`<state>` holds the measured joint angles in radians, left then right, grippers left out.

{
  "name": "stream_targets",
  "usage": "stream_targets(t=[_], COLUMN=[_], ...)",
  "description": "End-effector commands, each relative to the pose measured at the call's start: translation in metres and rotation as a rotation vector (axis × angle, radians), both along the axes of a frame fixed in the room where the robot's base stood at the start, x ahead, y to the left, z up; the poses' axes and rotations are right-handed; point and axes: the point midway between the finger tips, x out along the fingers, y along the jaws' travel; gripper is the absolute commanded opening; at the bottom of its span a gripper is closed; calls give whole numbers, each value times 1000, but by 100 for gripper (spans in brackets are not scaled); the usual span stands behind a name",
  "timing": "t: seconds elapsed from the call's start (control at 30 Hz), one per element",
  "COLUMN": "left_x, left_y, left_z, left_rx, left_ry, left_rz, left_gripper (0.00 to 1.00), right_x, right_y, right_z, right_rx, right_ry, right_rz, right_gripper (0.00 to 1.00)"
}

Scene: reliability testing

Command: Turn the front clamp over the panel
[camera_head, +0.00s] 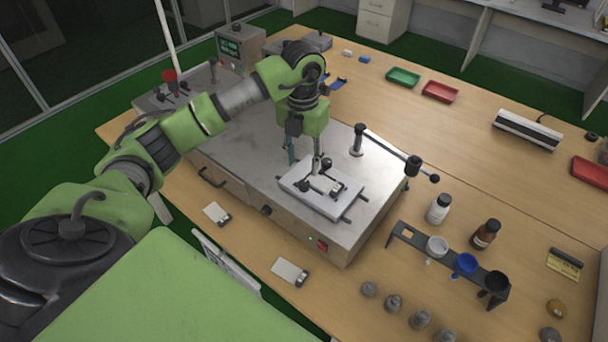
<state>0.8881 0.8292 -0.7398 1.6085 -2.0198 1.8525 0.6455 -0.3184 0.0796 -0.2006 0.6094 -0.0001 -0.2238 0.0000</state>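A small light panel (325,184) lies in a white fixture plate (336,208) on top of the grey metal test machine. Small dark clamps sit around the panel: one at its back (327,165), one at its front left (305,185); their exact angles are too small to tell. My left gripper (304,163) points down over the back left side of the fixture. Its two fingers are apart with nothing visible between them. One finger is close to the back clamp; I cannot tell whether they touch. My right gripper is not in view.
A rack with cups (450,262), a white bottle (438,209) and a brown bottle (485,234) stand right of the machine. Grey weights (393,303) line the front.

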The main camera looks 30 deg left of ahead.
Motion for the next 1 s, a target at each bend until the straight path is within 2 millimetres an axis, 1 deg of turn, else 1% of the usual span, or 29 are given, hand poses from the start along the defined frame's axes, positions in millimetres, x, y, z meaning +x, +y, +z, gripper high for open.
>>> stream_targets(t=[0.03, 0.13, 0.3, 0.4, 0.53, 0.77, 0.8, 0.87, 0.9, 0.93, 0.97, 1.0], left_x=[-2, -1, 0, 0, 1, 1, 1, 1, 1, 1, 1, 1], left_y=[0, -1, -1, -1, -1, -1, -1, -1, -1, -1, -1, -1], left_z=[-9, -29, -57, -67, -73, -75, -75, -75, -75, -75, -75, -75], left_rx=[-1, -2, -2, -2, -2, -2, -2, -2, -2, -2, -2, -2], left_ry=[7, 5, 2, 1, -1, -2, -2, -2, -2, -2, -2, -2], left_rz=[1, 0, 0, -1, -2, -2, -2, -2, -2, -2, -2, -2], left_gripper=[38, 38, 38, 38, 38, 38, 36, 20, 10, 2, 0, 0], right_x=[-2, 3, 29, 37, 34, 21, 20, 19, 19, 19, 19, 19], right_y=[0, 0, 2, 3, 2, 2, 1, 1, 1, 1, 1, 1], right_z=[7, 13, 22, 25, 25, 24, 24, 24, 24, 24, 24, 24], right_rx=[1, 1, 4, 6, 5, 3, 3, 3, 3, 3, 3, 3], right_ry=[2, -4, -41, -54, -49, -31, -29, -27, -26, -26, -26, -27], right_rz=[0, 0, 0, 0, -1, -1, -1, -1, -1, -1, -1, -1], right_gripper=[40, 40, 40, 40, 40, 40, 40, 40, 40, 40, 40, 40])
